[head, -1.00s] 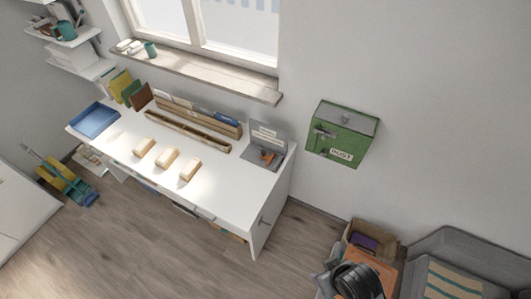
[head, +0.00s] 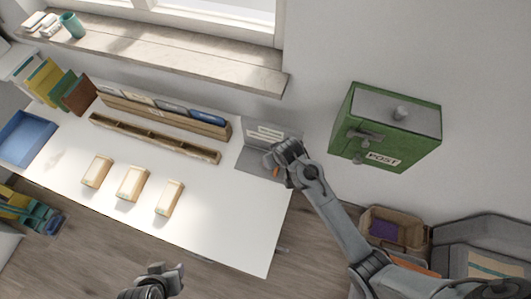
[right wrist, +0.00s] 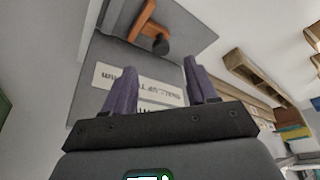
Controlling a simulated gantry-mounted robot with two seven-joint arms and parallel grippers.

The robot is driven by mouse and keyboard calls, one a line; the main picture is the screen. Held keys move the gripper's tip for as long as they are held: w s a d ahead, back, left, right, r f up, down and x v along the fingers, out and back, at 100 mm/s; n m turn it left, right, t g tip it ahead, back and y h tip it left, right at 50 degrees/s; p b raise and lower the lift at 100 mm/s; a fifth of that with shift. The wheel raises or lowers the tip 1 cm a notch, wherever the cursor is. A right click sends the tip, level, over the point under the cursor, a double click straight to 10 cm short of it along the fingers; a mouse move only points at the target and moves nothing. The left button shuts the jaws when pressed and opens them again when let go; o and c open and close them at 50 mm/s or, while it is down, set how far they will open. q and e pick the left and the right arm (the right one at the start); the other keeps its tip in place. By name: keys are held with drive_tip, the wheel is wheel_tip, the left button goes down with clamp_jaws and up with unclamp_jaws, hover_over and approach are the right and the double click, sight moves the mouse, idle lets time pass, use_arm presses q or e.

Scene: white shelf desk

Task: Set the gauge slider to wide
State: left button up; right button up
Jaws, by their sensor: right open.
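The gauge is a grey plate (head: 250,163) with an upright labelled panel (head: 268,132) at the right end of the white desk. Its orange slider (right wrist: 143,20) with a dark knob (right wrist: 161,46) shows in the right wrist view. White label strips (right wrist: 135,88) show there too, upside down and only partly readable. My right gripper (right wrist: 162,75) is open and empty, its two purple-grey fingers apart before the gauge. In the head view it (head: 279,160) hides much of the slider. My left gripper (head: 168,275) is at the bottom, clear of the desk; its jaws are unclear.
Three wooden blocks (head: 132,184) stand on the white desk (head: 220,215). A slotted wooden rack (head: 155,138) and an organiser with cards (head: 160,108) lie behind them. A blue tray (head: 27,138) is at far left. A green post box (head: 385,128) hangs on the wall at right.

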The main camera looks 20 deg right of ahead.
drive_tip(key=x, duration=0.3)
drive_tip(key=w+b+x, duration=0.1)
drive_tip(key=x, duration=0.4)
drive_tip(key=shift+w, duration=0.3)
use_arm(q)
drive_tip(key=shift+s+f+b, duration=0.2)
drive_tip(key=shift+f+b, duration=0.15)
drive_tip(key=shift+f, duration=0.8)
use_arm(e)
drive_tip(key=shift+x, duration=0.95)
drive_tip(key=shift+c, duration=0.4)
clamp_jaws()
